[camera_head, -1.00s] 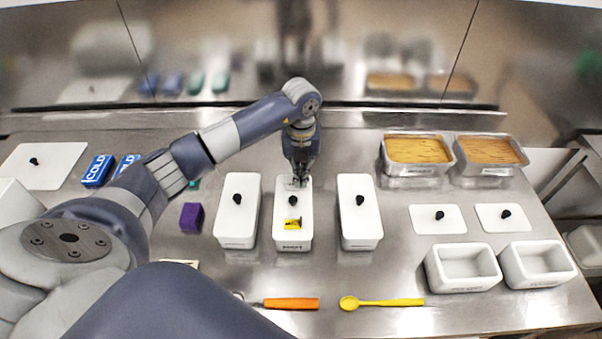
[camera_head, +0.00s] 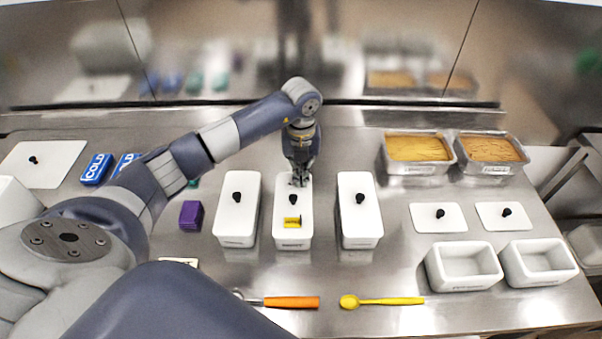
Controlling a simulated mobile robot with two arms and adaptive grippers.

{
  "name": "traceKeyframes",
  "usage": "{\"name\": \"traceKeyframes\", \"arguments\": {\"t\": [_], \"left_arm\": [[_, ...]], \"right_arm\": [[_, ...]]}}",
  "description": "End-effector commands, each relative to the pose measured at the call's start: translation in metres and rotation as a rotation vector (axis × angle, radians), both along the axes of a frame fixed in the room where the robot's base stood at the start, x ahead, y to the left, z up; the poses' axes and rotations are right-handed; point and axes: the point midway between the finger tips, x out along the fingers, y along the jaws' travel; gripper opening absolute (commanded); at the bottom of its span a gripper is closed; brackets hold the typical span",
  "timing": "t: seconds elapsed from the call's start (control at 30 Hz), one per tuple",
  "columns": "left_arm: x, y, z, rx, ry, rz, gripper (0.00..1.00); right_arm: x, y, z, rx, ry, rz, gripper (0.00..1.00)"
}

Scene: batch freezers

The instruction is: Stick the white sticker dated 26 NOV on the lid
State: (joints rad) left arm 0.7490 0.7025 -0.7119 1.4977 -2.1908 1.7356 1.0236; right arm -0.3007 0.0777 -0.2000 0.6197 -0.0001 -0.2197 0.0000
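Three white lidded tubs with black knobs stand in a row mid-table: the left tub (camera_head: 237,212), the middle tub (camera_head: 279,215) and the right tub (camera_head: 360,212). My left gripper (camera_head: 300,181) points down at the back end of the middle tub's lid, behind its knob. Its fingers look close together, but they are too small and dark to tell whether they hold anything. A yellow label (camera_head: 292,223) with dark marks lies on the front part of that lid. My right gripper is not in view.
An orange-handled tool (camera_head: 290,302) and a yellow spoon (camera_head: 382,301) lie in front. Purple block (camera_head: 191,215) and blue cold packs (camera_head: 97,169) are left. Filled metal pans (camera_head: 416,168), flat lids (camera_head: 438,225) and empty white tubs (camera_head: 462,284) are right.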

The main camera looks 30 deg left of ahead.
Motion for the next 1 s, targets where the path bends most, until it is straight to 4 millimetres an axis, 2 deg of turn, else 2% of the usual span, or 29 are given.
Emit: {"name": "traceKeyframes", "arguments": {"t": [0.2,0.3,0.33,0.6,0.73,1.0], "left_arm": [[-0.0005,0.0001,-0.0007,0.001,0.002,0.000,0.00],[-0.0006,0.0001,-0.0008,0.001,0.002,0.000,0.25],[-0.0006,0.0001,-0.0008,0.001,0.002,0.000,0.28],[-0.0008,0.0004,-0.0010,0.002,0.003,0.000,0.30],[-0.0009,0.0005,-0.0011,0.002,0.003,0.000,0.51],[-0.0007,0.0003,-0.0007,0.001,0.002,0.000,0.51]], "right_arm": [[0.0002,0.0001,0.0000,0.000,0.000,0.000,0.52],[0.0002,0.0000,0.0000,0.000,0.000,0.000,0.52],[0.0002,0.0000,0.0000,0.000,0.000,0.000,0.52],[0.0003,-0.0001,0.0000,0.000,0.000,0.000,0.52],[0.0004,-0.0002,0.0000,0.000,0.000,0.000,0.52],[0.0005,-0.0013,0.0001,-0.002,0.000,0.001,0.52]]}}
